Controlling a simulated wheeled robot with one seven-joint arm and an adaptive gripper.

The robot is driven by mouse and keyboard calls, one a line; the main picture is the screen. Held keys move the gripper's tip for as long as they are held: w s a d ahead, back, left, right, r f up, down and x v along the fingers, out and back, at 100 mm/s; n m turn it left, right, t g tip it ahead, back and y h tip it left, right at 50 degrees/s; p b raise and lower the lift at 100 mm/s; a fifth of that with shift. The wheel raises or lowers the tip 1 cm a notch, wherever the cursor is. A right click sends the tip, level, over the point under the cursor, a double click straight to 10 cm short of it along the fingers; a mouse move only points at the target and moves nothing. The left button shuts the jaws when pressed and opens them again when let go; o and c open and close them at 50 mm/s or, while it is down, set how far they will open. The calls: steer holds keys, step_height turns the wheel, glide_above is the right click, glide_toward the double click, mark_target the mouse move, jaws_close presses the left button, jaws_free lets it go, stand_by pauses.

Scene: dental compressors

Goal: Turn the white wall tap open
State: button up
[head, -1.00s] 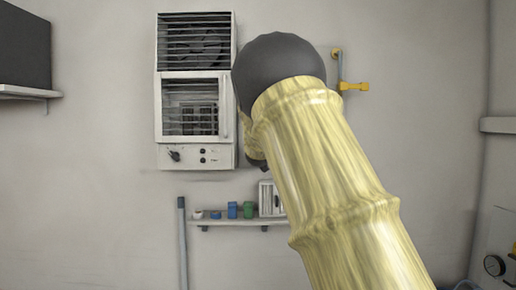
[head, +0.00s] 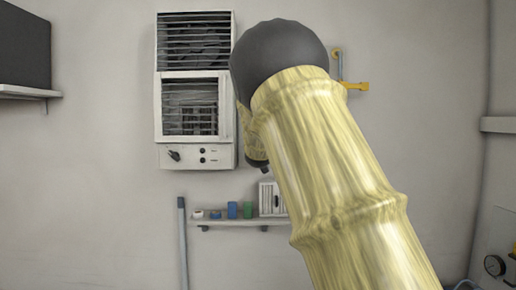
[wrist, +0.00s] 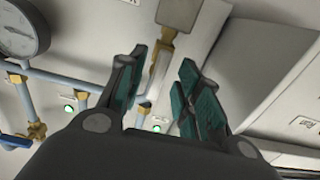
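In the wrist view a brass tap body with a pale, whitish-grey handle (wrist: 178,12) stands at the top centre, on a grey-blue pipe. It appears to be the white tap. My gripper (wrist: 163,62) is open, with its two dark green fingers on either side of the brass stem as seen from the wrist. Nothing is held. I cannot tell how far the fingertips are from the tap, and no contact is visible. In the head view my arm hides the gripper and this tap.
In the wrist view a round gauge (wrist: 18,28) and a blue-handled valve (wrist: 22,140) are at the left. The head view shows a yellow tap (head: 352,86) on the wall, a louvred white unit (head: 193,90) and a small shelf (head: 235,221) with several items.

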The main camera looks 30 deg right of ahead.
steer(key=v, duration=1)
steer(key=shift+s, duration=0.15)
